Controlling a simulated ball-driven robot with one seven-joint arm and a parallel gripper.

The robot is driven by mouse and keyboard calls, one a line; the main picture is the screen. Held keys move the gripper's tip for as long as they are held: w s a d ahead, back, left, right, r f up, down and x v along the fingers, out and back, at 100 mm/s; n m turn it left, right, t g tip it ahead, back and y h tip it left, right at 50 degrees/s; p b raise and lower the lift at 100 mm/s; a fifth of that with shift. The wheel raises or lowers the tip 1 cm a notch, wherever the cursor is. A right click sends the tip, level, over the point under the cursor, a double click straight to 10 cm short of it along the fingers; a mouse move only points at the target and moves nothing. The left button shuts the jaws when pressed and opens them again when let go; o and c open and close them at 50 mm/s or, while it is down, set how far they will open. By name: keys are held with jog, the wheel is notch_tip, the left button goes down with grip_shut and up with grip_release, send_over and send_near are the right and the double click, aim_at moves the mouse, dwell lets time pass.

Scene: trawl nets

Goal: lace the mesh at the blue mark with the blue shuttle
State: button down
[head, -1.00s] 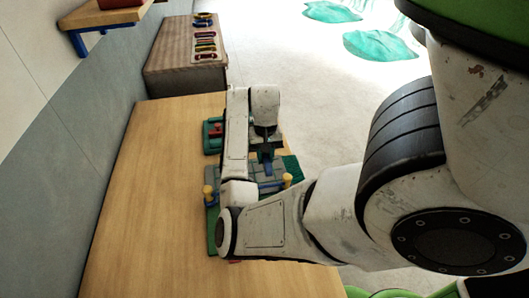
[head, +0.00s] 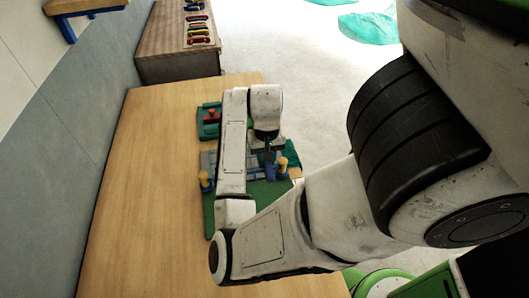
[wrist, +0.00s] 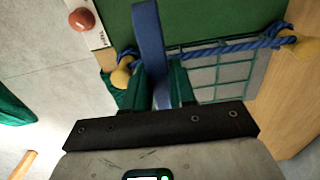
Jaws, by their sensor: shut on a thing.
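My gripper (wrist: 158,88) is shut on the blue shuttle (wrist: 148,35), a long flat blue piece rising between its teal fingers. In the head view my gripper (head: 269,158) is over the work board, close to the right yellow peg. I cannot pick out the blue mark.
Yellow pegs (wrist: 122,76) (wrist: 304,48) stand at the rope's ends. A green board (head: 255,196) lies on the wooden table (head: 150,190). A green tray (head: 207,122) with a red piece lies farther back. Coloured shuttles (head: 199,30) lie on a cabinet. The table's left side is clear.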

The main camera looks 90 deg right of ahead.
jog(key=s+a, duration=0.2)
jog(key=a, duration=0.5)
jog(key=shift+a+b, duration=0.2)
jog(key=shift+b, duration=0.1)
jog(key=shift+s, duration=0.1)
jog(key=shift+a, duration=0.15)
dwell(0.3)
